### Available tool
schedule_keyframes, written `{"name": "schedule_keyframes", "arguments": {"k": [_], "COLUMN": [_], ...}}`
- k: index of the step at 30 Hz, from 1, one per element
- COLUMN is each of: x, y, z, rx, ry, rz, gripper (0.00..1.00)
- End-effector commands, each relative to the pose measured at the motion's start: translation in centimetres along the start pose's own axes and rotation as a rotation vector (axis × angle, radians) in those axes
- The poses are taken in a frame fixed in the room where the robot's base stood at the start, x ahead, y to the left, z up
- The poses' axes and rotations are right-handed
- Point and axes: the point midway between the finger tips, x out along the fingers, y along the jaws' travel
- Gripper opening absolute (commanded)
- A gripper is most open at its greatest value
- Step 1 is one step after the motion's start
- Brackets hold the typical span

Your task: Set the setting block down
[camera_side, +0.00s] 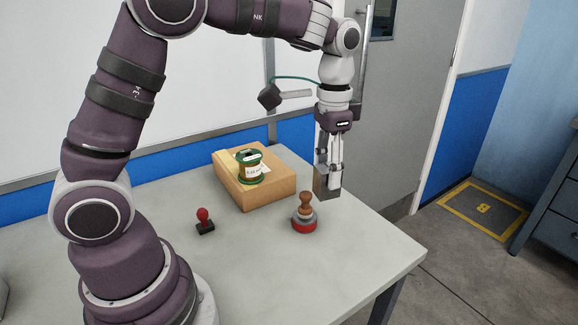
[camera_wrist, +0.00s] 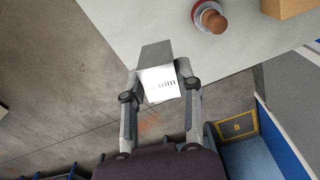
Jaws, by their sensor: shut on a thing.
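The setting block (camera_side: 321,184) is a grey block held upright in my gripper (camera_side: 329,160), at the back right edge of the table. In the wrist view the setting block (camera_wrist: 154,53) shows a grey face and a white label with partly readable dark print ending in "mm". My gripper (camera_wrist: 161,90) is shut on it, one finger on each side. In the wrist view the block overlaps the table edge, with floor seen around it. I cannot tell whether its bottom touches the table (camera_side: 350,250).
A wooden-handled stamp on a round red base (camera_side: 304,222) stands left of the block. Behind it is a wooden box (camera_side: 270,190) bearing a green-ended spool (camera_side: 250,168). A small red-handled stamp (camera_side: 204,220) stands farther left. The table's front right is clear.

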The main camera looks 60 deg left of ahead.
Motion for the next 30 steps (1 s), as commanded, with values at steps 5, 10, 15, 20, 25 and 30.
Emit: {"name": "schedule_keyframes", "arguments": {"k": [5, 10, 15, 20, 25, 30], "x": [2.2, 3.9, 4.4, 4.4, 6.0, 9.6], "y": [1.9, 3.3, 3.8, 3.8, 3.8, 3.8], "z": [-0.7, -1.0, -1.2, -1.2, -1.1, -1.0], "rx": [0.546, 0.976, 1.132, 1.135, 1.133, 1.132], "ry": [-0.003, -0.001, 0.001, 0.002, -0.005, -0.004], "rz": [0.001, 0.001, 0.0, 0.0, 0.005, 0.003], "gripper": [0.0, 0.0, 0.0, 0.0, 0.0, 0.0]}}
